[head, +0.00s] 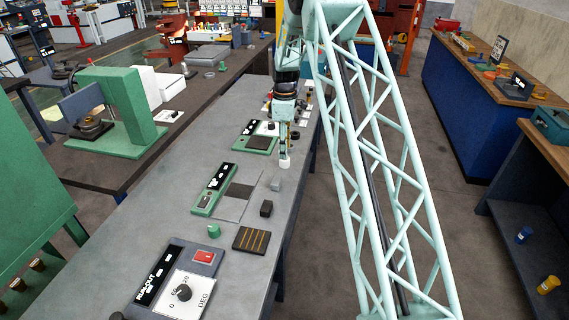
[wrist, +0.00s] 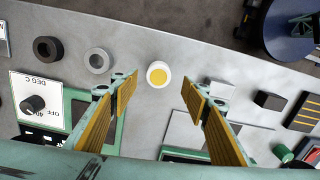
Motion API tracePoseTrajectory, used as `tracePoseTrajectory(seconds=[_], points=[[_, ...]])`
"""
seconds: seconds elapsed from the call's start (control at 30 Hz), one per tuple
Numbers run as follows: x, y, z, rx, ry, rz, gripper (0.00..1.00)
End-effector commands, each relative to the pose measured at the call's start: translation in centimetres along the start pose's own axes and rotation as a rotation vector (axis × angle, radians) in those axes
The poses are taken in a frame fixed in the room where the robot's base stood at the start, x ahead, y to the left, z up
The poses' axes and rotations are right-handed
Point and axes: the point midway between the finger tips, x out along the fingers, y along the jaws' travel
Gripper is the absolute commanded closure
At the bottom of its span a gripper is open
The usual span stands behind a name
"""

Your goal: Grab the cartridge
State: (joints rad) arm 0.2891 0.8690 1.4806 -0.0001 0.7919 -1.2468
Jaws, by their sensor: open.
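A short white cylinder with a yellow top (wrist: 158,75), which looks like the cartridge, stands upright on the grey bench. In the wrist view it is between and just beyond my fingertips, nearer the left finger. It also shows as a white cylinder (head: 284,162) under my gripper in the head view. My gripper (wrist: 165,90) is open and empty, with its two yellow-padded fingers spread apart. In the head view my gripper (head: 286,135) hangs above the bench near its right edge. I see no contact with the cylinder.
A grey ring (wrist: 97,61) and a black ring (wrist: 47,49) lie left of the cylinder. A black block (head: 266,208), a small grey block (head: 276,184), a green cylinder (head: 213,230) and a striped pad (head: 251,240) lie nearer. A dial panel (head: 182,292) is in front.

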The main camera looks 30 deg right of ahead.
Motion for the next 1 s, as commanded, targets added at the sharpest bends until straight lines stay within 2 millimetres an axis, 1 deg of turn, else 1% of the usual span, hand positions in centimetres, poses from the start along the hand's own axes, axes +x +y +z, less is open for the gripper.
tracePoseTrajectory(seconds=[0.47, 0.67, 0.9, 1.0], points=[[0.4, 0.0, 0.0, 0.000, 0.000, 0.000, 0.57], [2.0, 0.1, 0.0, 0.000, 0.000, -0.001, 0.57], [4.4, 0.2, -0.1, 0.000, 0.000, -0.001, 0.57], [5.0, 0.2, -0.1, 0.000, 0.000, -0.001, 0.57]])
